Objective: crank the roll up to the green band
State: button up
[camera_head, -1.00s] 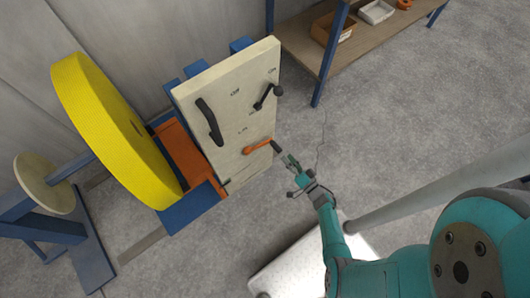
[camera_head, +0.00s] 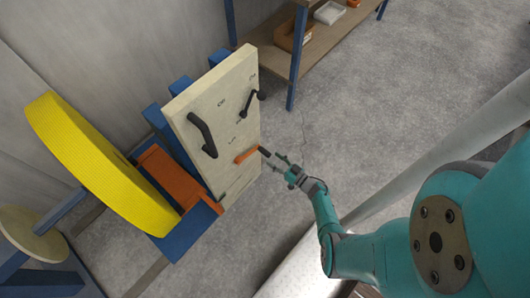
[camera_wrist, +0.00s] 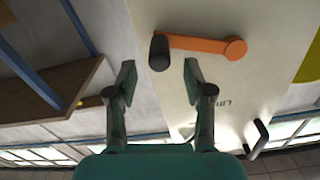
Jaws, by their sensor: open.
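A large yellow roll (camera_head: 100,160) stands on a blue frame at the left. Beside it is a cream panel (camera_head: 221,100) with an orange crank (camera_head: 245,156) low on its face. The crank's dark knob (camera_head: 264,151) sticks out to the right. My gripper (camera_head: 276,162) is open and empty, just off the knob. In the wrist view, the knob (camera_wrist: 159,52) shows between and beyond my gripper's two fingertips (camera_wrist: 160,75), not visibly touched; the orange crank arm (camera_wrist: 205,44) runs right from it. I cannot make out a green band.
The panel also carries a black bar handle (camera_head: 203,135) and a smaller black crank (camera_head: 250,103) above the orange one. A wooden shelf table (camera_head: 318,45) with trays stands at the back. Grey floor (camera_head: 370,130) is open right of the panel.

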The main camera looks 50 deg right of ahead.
aim_at(270, 156)
jog(key=shift+w, duration=2.9)
grip_shut()
jog(key=shift+a, duration=0.1)
